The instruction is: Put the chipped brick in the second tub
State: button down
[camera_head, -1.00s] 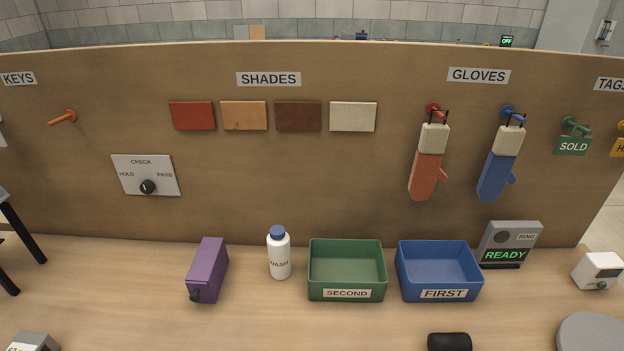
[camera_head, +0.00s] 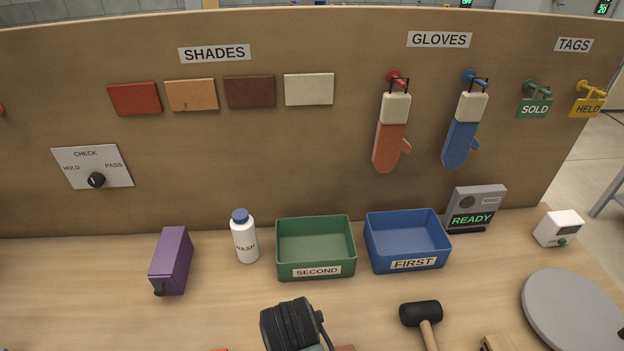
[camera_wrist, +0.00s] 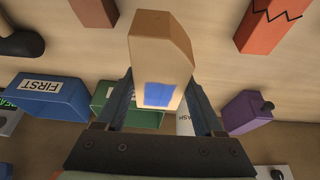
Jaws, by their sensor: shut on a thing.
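In the wrist view my gripper (camera_wrist: 159,88) is shut on a tan brick (camera_wrist: 160,40) with a blue patch on its near face. One of its corners is cut away, so it looks like the chipped brick. The green second tub (camera_head: 316,271), labelled SECOND, stands on the bench left of the blue first tub (camera_head: 407,264). The second tub (camera_wrist: 100,97) shows partly behind the held brick in the wrist view. The visible inside of the second tub looks empty in the head view. The held brick cannot be made out in the head view, where my dark wrist shows at the bottom.
A white WASH bottle (camera_head: 244,240) and purple box (camera_head: 171,260) stand left of the second tub. A mallet (camera_head: 421,315) and grey disc (camera_head: 572,312) lie at right. A red brick with a zigzag crack (camera_wrist: 266,24) and a brown brick (camera_wrist: 95,10) lie on the bench.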

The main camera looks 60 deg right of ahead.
aim_at(325, 255)
jog(key=i+l, duration=0.15)
jog(key=l, duration=0.25)
jog(key=i+l, duration=0.1)
jog(key=l, duration=0.35)
jog(key=i+l, duration=0.15)
jog(key=l, duration=0.25)
